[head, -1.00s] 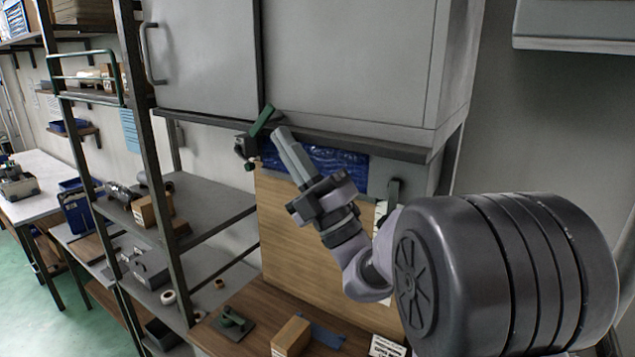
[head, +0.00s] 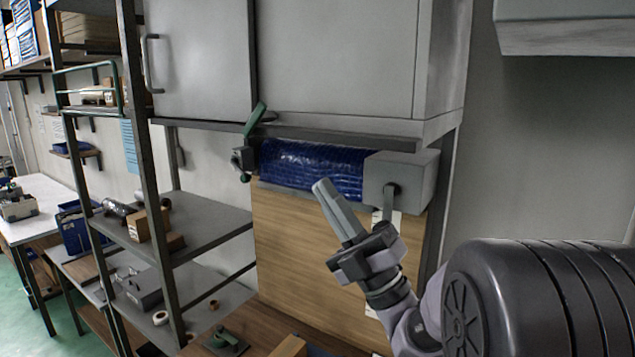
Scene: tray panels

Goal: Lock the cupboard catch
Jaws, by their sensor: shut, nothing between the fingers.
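The grey cupboard (head: 335,60) fills the upper middle of the head view. A green lever (head: 255,119), which looks like its catch, sits at the lower end of the door seam. It is tilted, with its upper end leaning right. A dark block with a green knob (head: 243,160) is just below it. My gripper (head: 322,186) is shut and empty. It is below and to the right of the lever, clearly apart from it, in front of the wooden panel.
A blue wrapped roll (head: 318,166) and a grey box with a dark handle (head: 400,178) are under the cupboard, behind my gripper. An open shelf rack (head: 185,225) stands to the left. A grey wall unit (head: 570,30) hangs upper right.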

